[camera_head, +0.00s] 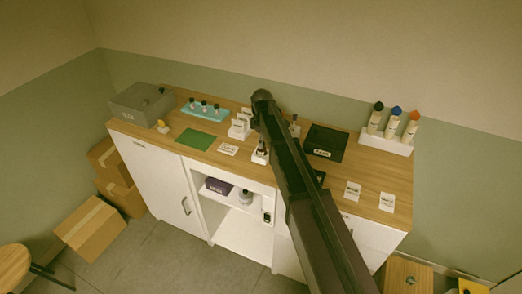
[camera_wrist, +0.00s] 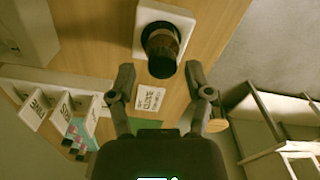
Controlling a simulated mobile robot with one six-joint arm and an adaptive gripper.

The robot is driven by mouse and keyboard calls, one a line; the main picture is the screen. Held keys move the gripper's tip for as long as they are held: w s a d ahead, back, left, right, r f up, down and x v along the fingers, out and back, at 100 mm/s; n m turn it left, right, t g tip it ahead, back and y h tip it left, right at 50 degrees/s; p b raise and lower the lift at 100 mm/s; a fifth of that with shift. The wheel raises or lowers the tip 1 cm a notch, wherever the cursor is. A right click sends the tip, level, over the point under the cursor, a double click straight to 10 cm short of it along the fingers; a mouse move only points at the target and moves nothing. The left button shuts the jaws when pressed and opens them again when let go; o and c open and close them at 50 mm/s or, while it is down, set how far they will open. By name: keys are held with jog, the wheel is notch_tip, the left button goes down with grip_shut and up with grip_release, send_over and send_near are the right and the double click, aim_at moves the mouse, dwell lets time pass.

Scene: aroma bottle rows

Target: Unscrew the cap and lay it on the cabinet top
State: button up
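A dark brown bottle (camera_wrist: 160,36) with a black cap (camera_wrist: 162,68) stands in a white holder (camera_wrist: 145,14) in the wrist view. In the head view the white holder (camera_head: 260,157) is near the cabinet's front edge, with the dark bottle (camera_head: 262,146) in it, partly covered by my arm. My gripper (camera_wrist: 160,74) is open, with one finger on each side of the cap in the picture and gaps on both sides. The fingers hold nothing. The gripper is mostly hidden behind my arm in the head view. The wooden cabinet top (camera_head: 347,173) lies beneath.
A green mat (camera_head: 195,139), a teal tray (camera_head: 204,110) of small bottles and a grey box (camera_head: 143,101) are left. A black tray (camera_head: 325,142) and a white rack (camera_head: 386,141) of three bottles are right. Bare wood shows between the label cards.

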dwell(0.4)
jog(key=m, duration=0.9)
jog(key=shift+m, duration=0.3)
jog(key=m, duration=0.4)
jog(key=shift+m, duration=2.4)
grip_shut()
